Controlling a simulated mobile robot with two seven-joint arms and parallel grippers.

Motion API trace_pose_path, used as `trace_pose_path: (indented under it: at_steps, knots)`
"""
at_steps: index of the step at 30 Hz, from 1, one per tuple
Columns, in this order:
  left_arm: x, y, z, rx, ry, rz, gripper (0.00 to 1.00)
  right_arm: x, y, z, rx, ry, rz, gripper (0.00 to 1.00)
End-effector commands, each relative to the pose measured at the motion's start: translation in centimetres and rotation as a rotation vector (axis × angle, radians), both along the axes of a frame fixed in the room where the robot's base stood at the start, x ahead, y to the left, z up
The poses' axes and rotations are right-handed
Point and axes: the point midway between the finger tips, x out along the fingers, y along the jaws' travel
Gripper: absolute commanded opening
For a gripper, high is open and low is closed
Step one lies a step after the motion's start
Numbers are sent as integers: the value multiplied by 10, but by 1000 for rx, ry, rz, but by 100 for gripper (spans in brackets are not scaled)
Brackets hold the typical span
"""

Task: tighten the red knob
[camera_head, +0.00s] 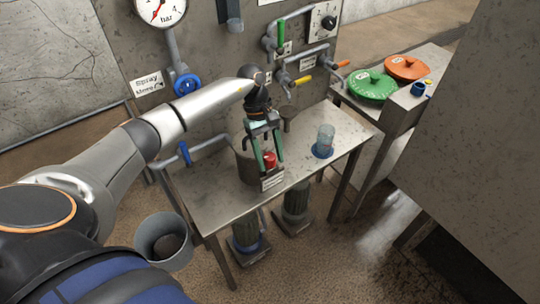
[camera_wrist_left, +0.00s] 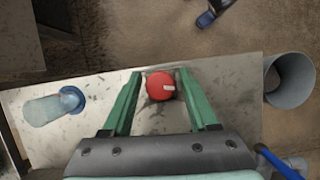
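The red knob (camera_head: 269,159) sits low at the front of a grey metal pot or housing (camera_head: 246,166) on the metal table, just above a small white label (camera_head: 272,180). In the left wrist view the round red knob (camera_wrist_left: 161,86) has a small pale mark. My left gripper (camera_head: 266,164) reaches down over it with its green fingers apart. In the left wrist view the left gripper's fingers (camera_wrist_left: 165,88) stand on either side of the knob, with a visible gap on both sides. My right gripper is not in view.
A clear jar on a blue base (camera_head: 325,141) stands on the metal table (camera_head: 205,201) to the right. Behind are wall pipes with a blue valve wheel (camera_head: 187,84) and coloured levers. Green (camera_head: 371,86) and orange (camera_head: 407,68) lids lie on a side bench. A grey bucket (camera_head: 163,240) stands at left.

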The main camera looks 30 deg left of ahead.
Motion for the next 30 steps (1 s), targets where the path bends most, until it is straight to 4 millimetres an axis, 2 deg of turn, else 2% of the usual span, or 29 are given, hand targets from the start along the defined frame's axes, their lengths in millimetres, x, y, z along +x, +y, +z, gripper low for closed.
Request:
trace_pose_path:
  at_steps: [2, 15, 30]
  knots:
    - [0, 0, 0, 0, 0, 0, 49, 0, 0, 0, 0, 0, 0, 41]
    - [0, 0, 1, 0, 0, 0, 0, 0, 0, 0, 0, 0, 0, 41]
    - [0, 1, 0, 2, 0, 69, 0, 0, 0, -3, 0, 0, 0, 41]
